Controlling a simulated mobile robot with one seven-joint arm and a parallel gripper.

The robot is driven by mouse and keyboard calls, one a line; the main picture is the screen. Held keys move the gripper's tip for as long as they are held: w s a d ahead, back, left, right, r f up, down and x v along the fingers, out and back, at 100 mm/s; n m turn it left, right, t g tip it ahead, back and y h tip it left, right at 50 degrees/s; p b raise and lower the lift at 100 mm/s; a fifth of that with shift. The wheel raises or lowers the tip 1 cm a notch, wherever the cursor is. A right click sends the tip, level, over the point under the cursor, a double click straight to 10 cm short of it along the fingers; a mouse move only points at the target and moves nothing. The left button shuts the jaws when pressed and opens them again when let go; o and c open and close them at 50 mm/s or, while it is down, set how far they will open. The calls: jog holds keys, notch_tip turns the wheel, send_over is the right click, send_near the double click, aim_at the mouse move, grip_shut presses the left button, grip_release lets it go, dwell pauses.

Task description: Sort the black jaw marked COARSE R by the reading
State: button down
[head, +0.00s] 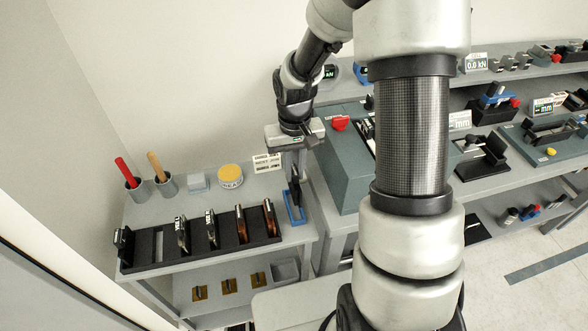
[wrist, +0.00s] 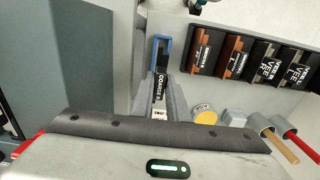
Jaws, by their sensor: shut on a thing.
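The black jaw marked COARSE R (wrist: 160,88) is upright between the fingers of my gripper (wrist: 158,108), its white lettering facing the wrist camera. In the head view my gripper (head: 296,165) points down at the right end of the small side table, shut on the black jaw (head: 295,196). The jaw's lower end is over or in a blue-rimmed tray (head: 302,219), also seen beyond the jaw in the wrist view (wrist: 164,41). I cannot tell whether the jaw touches the tray floor. Small displays stand behind my arm; one near the wall (head: 330,72) is too small to read.
A black rack (head: 145,247) left of the tray holds a dark jaw (head: 122,243), two VEE jaws (head: 182,235) and two brown jaws (head: 242,224). Behind are tool cups (head: 134,186), a yellow-lidded tub (head: 231,176) and a label card (head: 267,162). A grey-green machine (head: 338,180) stands close right.

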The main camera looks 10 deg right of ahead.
aim_at(294, 188)
jog(key=shift+f+b, duration=1.45)
jog(key=shift+f, duration=0.4)
jog(key=shift+f+b, duration=1.6)
jog(key=shift+f, duration=0.35)
jog(key=c, duration=1.6)
grip_release()
jog(key=shift+c, duration=0.2)
notch_tip(294, 188, up, 16)
jog(key=shift+p, duration=0.85)
jog(key=shift+r, duration=0.7)
